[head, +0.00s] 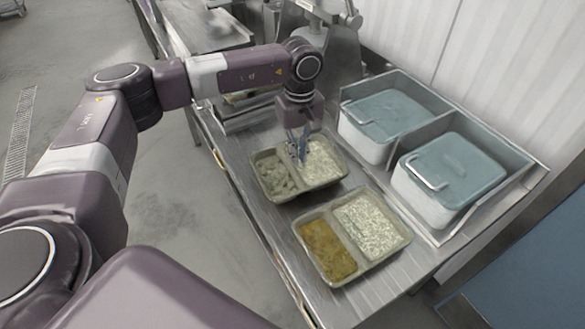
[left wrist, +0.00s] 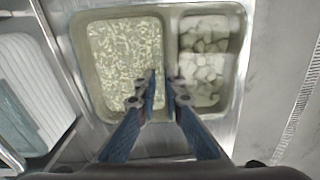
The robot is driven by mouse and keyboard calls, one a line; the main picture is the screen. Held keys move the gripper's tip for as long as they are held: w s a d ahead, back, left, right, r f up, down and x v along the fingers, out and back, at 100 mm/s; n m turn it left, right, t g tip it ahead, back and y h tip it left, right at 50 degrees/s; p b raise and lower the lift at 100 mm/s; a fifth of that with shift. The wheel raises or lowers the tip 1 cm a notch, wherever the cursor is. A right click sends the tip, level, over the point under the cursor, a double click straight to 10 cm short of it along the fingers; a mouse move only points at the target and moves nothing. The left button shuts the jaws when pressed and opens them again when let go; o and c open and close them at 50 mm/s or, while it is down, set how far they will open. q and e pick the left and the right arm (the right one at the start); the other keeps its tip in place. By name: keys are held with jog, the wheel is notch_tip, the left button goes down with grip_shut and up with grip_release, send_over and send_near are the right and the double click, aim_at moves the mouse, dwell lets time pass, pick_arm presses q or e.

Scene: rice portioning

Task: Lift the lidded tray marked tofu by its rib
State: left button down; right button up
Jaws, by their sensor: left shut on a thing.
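The far two-compartment tray (head: 299,192) is olive-green, with pale tofu-like cubes in one half and rice in the other. It also shows in the left wrist view (left wrist: 246,62), under what looks like a hazy clear cover; I cannot read any marking. My left gripper (head: 302,155) points down at the middle of this tray. In the left wrist view its blue fingers (left wrist: 163,84) straddle the rib between the compartments and are shut on it. The fingertips partly hide the rib. I cannot tell whether the tray is clear of the counter. My right gripper is not in view.
A second tray (head: 343,284) with yellow-brown food and rice stands close in front. Two lidded bins (head: 386,110) (head: 452,170) sit in a metal frame at right. The steel counter (head: 283,222) has a narrow bare strip along its left edge. A machine stands behind.

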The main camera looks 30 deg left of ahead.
pick_arm(q)
jog(key=shift+w+r, duration=0.1)
jog(key=shift+r, duration=0.1)
jog(key=shift+r+p, duration=1.15)
jog(key=shift+r, duration=0.95)
jog(key=c, duration=2.6)
grip_release()
grip_shut()
